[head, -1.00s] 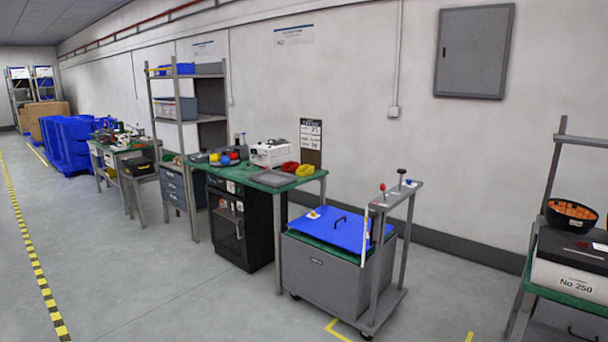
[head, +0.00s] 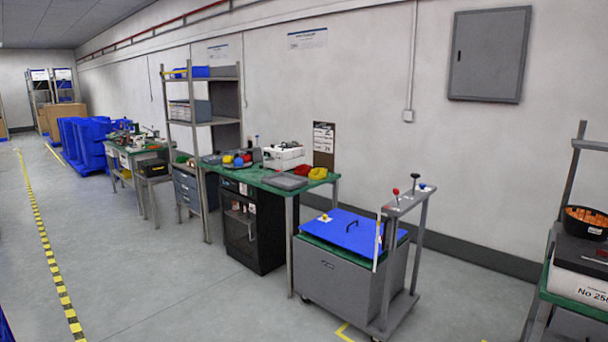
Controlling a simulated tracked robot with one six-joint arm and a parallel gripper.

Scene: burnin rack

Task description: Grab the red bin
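In the head view, a small red item (head: 290,173) lies at the right end of the green-topped workbench (head: 265,186), next to a yellow one (head: 317,173). They look like small open bins, but they are too small to be certain. Another small red item (head: 238,162) sits among blue and yellow ones further left on the same bench. My gripper is not in view.
A grey wheeled cart (head: 345,280) with a blue lid (head: 352,232) stands right of the bench. Open floor (head: 150,270) lies left, with a yellow-black floor line (head: 60,285).

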